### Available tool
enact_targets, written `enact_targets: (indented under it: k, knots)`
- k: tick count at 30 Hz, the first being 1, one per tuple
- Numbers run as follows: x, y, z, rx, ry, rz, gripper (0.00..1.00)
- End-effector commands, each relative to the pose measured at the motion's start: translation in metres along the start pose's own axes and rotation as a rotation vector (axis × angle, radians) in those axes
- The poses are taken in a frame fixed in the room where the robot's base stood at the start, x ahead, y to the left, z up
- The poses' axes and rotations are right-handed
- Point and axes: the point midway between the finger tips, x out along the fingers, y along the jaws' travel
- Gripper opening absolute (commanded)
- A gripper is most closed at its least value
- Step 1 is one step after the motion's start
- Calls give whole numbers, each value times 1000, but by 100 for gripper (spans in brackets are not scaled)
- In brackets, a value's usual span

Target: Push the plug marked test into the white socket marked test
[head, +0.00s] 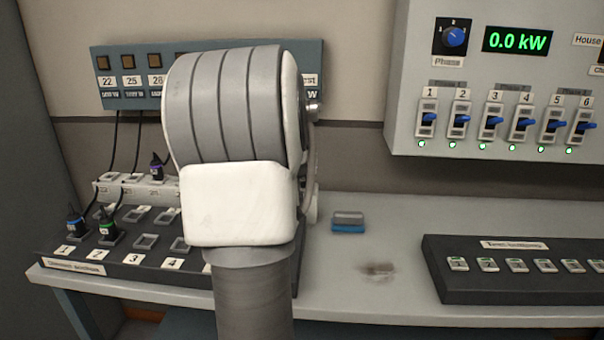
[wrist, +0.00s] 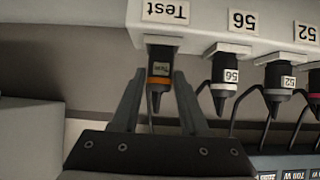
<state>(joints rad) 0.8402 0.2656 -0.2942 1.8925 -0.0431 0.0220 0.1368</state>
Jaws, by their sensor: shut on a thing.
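In the wrist view, which looks upside down, the black plug with an orange band and a test tag (wrist: 160,72) sits between my gripper's fingers (wrist: 158,84). My gripper is shut on it. The plug's end is at the white socket marked Test (wrist: 146,30), in line with it and seeming to touch it. I cannot tell how deep it sits. In the head view my own arm hides the gripper, the plug and that socket.
Beside it, plugs marked 56 (wrist: 224,78) and 52 (wrist: 280,82) sit in the white strip, with cables close by. In the head view, a black numbered socket board (head: 120,262) lies in front. A grey-blue block (head: 348,221) lies on the bench (head: 350,285).

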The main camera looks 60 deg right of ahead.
Motion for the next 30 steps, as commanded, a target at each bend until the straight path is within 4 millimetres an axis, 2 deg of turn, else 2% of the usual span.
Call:
enact_targets:
  k: [4, 5, 10, 22, 30]
  knots:
    - [1, 0, 4, -1, -7, 1, 0]
    - [1, 0, 4, -1, -7, 1, 49]
    - [1, 0, 3, -1, -6, 1, 79]
    - [-4, 0, 1, -1, -4, 0, 79]
    - [-35, -2, 0, -4, -4, -3, 79]
